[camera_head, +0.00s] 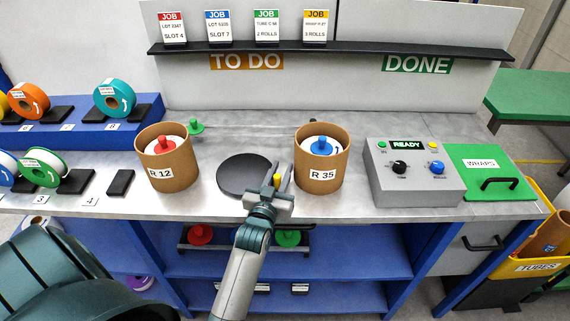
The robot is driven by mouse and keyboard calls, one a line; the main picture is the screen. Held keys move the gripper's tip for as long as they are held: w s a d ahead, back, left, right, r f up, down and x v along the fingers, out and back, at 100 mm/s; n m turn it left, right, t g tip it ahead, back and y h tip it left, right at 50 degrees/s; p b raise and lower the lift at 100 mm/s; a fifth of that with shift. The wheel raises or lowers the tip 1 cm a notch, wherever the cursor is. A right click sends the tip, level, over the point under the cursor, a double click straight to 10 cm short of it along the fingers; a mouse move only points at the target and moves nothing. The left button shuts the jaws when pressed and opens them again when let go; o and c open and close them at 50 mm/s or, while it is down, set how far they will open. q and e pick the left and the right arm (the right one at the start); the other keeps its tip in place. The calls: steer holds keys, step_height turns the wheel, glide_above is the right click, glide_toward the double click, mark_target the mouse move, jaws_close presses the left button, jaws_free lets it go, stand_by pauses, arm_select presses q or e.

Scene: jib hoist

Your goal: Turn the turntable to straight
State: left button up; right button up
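The turntable (240,173) is a dark grey, flat round disc on the metal bench, between two brown tubs. It carries nothing. A small yellow piece (277,180) shows at its right edge; I cannot tell if it is fixed to the disc. My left gripper (282,172) reaches in from the bottom, over the disc's right edge. Its two fingers stand apart on either side of the yellow piece, and I cannot tell if they touch it. The gripper hides part of the disc's right side. My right gripper is not in view.
Tub R 12 (168,172) stands left of the disc and tub R 35 (323,172) close right of my gripper. A control box (413,188) reading READY and a green WRAPS lid (486,162) are farther right. A clear rod lies behind.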

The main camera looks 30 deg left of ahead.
arm_select(q)
steer(key=shift+w, duration=0.1)
steer(key=shift+r, duration=0.1)
jaws_close()
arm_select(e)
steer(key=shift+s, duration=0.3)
